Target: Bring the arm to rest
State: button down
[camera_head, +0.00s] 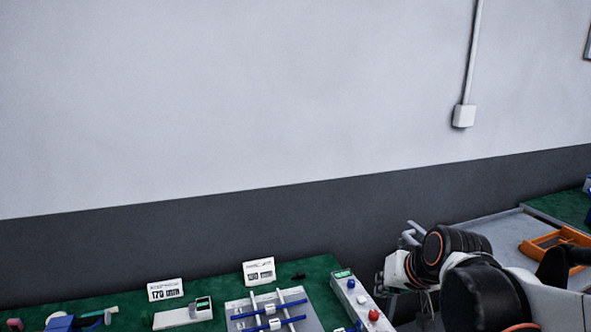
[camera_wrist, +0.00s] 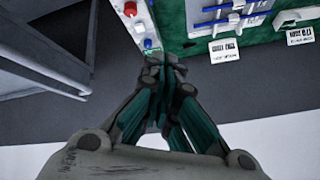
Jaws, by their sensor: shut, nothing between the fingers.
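My gripper (camera_wrist: 165,68) shows in the wrist view with its dark, green-lined fingers drawn together at the tips and nothing between them. Its tips appear just below the edge of the green-topped bench, beside a white control box (camera_wrist: 143,28) with red and blue knobs; how far apart they are I cannot tell. In the head view my black and white arm (camera_head: 475,285) is bent at the lower right, right of the bench (camera_head: 318,272). The fingers are not clear there.
A rack with blue bars (camera_head: 270,312) and two white signs (camera_head: 165,289) (camera_head: 259,271) stand on the bench. The control box also shows in the head view (camera_head: 358,300). A grey table (camera_head: 500,232) with an orange tray (camera_head: 540,247) lies behind my arm.

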jog(key=s+d+n+h, duration=0.1)
jog(key=s+n, duration=0.1)
jog(key=s, duration=1.4)
jog(key=shift+s+h, duration=0.25)
jog(key=shift+h, duration=0.15)
jog(key=shift+w+r, duration=0.1)
jog(key=shift+r, duration=0.05)
